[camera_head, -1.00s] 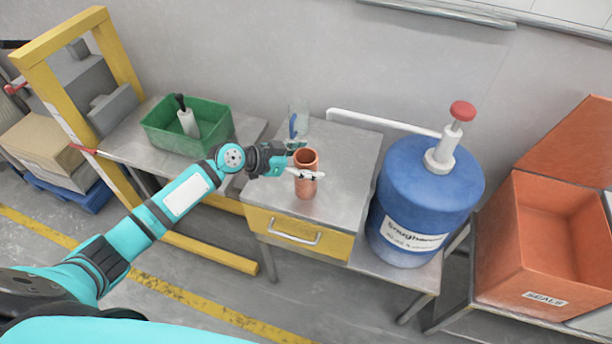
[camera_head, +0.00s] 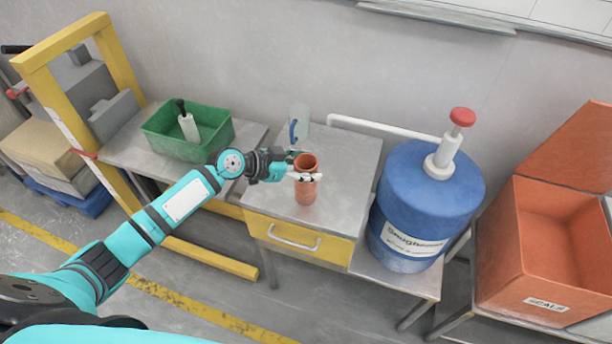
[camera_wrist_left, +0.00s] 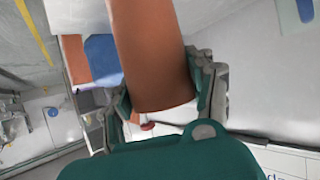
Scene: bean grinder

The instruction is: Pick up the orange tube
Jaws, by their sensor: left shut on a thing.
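The orange tube (camera_head: 305,190) is a hollow, upright cylinder over the grey top of the small yellow-drawer table. In the head view I cannot tell whether its base touches the table. My left gripper (camera_head: 304,176) comes in from the left and is shut on the tube at its upper part. In the left wrist view the tube (camera_wrist_left: 152,55) fills the space between the two fingers, one on each side. My right gripper is not in view.
A clear container with a blue handle (camera_head: 294,130) stands behind the tube. A green bin (camera_head: 160,140) sits to the left. A blue drum (camera_head: 425,190) with a red-topped pump and an orange box (camera_head: 505,255) stand to the right. The tabletop (camera_head: 350,150) right of the tube is clear.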

